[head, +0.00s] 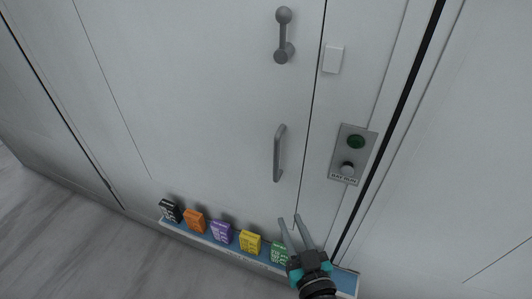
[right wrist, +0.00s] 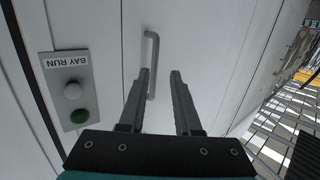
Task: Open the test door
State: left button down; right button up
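The white door (head: 225,100) fills the middle of the head view and looks shut, with a thin dark seam along its right side. A grey vertical bar handle (head: 279,153) is on it near the seam. A grey lever with round ends (head: 283,36) sits higher up. My right gripper (head: 289,217) is open and empty, below the handle in the head view. In the right wrist view its two fingers (right wrist: 160,72) point toward the handle (right wrist: 153,45), which shows beyond and between the tips. I cannot tell any contact. My left gripper is not in view.
A grey panel (head: 343,168) labelled BAY RUN, with a green button (head: 356,142) and a pale knob (head: 347,168), is right of the seam. A white plate (head: 333,59) is above it. Several coloured boxes (head: 221,231) stand on a blue ledge (head: 346,282) low down.

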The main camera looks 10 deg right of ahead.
jog(key=t, duration=0.1)
send_near(277, 163)
jog(key=shift+h, duration=0.3)
jog(key=w, duration=1)
jog(key=shift+w+a+b, duration=0.15)
jog(key=shift+w+b, duration=0.25)
grip_shut()
dwell(0.8)
